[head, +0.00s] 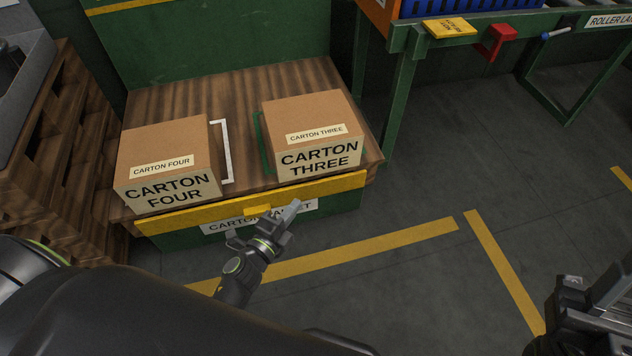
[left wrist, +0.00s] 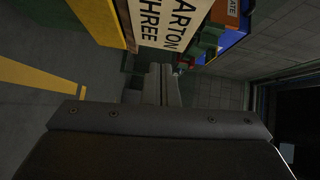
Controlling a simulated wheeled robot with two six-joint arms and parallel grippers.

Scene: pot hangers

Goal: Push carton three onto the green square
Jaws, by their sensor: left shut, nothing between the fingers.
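Carton three (head: 313,135) is a brown box with a pale front label, standing on the right part of the wooden top. Its lettered face also shows sideways in the left wrist view (left wrist: 172,20). My left gripper (head: 290,211) is shut and empty, in front of the yellow front edge, below and apart from carton three. My right gripper (head: 572,287) is partly in view at the lower right; its fingers are unclear.
Carton four (head: 168,163) stands on the left of the wooden top (head: 225,95), with a white outline (head: 228,152) at its right. A yellow lip (head: 330,187) runs along the front. A pallet stack (head: 65,150) stands left, a green roller frame (head: 398,95) right.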

